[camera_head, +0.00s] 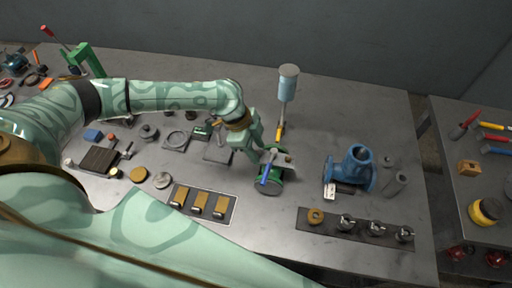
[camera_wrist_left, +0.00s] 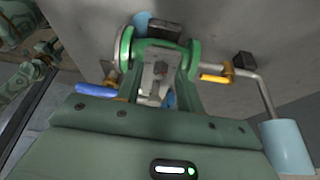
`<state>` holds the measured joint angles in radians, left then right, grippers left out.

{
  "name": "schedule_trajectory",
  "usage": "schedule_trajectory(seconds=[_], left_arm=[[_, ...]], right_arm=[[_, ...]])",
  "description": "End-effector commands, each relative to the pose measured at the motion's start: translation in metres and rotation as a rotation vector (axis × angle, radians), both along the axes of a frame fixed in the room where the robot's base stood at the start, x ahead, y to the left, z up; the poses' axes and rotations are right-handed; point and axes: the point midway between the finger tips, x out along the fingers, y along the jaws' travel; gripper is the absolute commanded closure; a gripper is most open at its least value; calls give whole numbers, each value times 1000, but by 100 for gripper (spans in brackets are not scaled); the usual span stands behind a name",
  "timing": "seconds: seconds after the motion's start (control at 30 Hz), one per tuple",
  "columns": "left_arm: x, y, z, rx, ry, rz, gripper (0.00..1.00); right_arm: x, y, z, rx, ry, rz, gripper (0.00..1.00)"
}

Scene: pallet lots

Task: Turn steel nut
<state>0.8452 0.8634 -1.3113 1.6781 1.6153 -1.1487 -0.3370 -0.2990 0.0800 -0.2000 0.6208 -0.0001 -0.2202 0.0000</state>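A green flanged valve (camera_head: 268,172) with a blue lever (camera_head: 266,173) lies on the grey bench. It also shows in the left wrist view, with its green flanges (camera_wrist_left: 124,48) and the blue lever (camera_wrist_left: 95,90). A small grey piece, perhaps the steel nut (camera_wrist_left: 160,69), shows between my left fingers. My left gripper (camera_head: 257,153) reaches down to the valve's upper left side. In the wrist view its fingers stand either side of the grey piece; I cannot tell whether they press on it. My right gripper is out of view.
A light-blue cylinder (camera_head: 288,88) on a bent rod stands just behind the valve. A blue pipe fitting (camera_head: 352,170) stands to the right. A dark strip (camera_head: 330,223) with round parts and a plate (camera_head: 181,207) with brass blocks lie in front.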

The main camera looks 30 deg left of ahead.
Motion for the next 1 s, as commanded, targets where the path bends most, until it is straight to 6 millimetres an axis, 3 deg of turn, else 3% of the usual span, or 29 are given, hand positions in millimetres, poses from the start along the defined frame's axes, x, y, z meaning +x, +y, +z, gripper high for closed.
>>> schedule_trajectory(seconds=[0.27, 0.4, 0.73, 1.0], left_arm=[[0, 0, -1, 1, 0, 0, 66], [0, 0, -1, 1, 0, 0, 100], [0, 0, 0, 1, 0, -23, 100], [2, 0, 1, 0, -1, -159, 100]], right_arm=[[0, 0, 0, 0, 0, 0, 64], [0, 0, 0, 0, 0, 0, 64], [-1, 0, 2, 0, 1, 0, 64], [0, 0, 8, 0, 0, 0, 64]])
